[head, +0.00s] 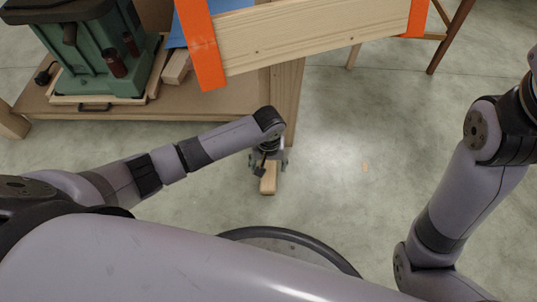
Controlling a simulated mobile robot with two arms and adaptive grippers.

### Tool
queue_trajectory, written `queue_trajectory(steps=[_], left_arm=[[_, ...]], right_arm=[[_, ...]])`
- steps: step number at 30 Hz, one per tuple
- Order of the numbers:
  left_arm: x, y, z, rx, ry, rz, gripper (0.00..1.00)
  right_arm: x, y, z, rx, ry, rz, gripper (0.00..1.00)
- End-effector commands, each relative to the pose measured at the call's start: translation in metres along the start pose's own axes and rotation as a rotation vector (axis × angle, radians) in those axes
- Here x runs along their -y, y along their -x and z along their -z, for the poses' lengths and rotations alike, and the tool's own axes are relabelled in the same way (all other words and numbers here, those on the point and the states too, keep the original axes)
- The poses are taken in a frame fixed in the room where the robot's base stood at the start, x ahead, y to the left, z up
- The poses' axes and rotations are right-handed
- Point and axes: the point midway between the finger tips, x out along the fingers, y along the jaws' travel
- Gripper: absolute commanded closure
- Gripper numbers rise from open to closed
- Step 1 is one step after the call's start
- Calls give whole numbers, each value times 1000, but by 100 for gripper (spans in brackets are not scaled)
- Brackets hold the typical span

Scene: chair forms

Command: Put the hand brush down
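My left gripper (268,164) hangs pointing down near the middle of the head view, in front of a wooden bench leg. A pale wooden piece, which looks like part of the hand brush (268,183), sticks out below its fingers. The fingers appear to be closed around it. The rest of the brush is hidden by the gripper and wrist, and bristles cannot be made out. The brush seems to be above the floor, but its exact height is unclear. My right arm rises along the right edge and its gripper is out of the picture.
A wooden bench with a lower shelf (200,102) stands ahead, bearing a green machine (100,50). A plank (310,35) with orange ends crosses the top. Another wooden leg (450,35) is at upper right. The concrete floor (350,205) right of the gripper is mostly clear, with a small orange mark.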

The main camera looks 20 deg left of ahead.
Motion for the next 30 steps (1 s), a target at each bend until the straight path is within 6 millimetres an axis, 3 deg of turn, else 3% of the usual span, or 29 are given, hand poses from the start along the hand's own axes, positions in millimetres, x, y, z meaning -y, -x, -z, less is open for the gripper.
queue_trajectory(steps=[3,8,30], left_arm=[[0,19,-1,1,-1,0,36],[0,28,0,1,0,0,36],[0,30,0,1,0,0,36]], right_arm=[[-3,2,-9,35,-5,-12,35],[-4,8,-12,55,-8,-20,35],[-4,11,-12,58,-8,-22,35]])
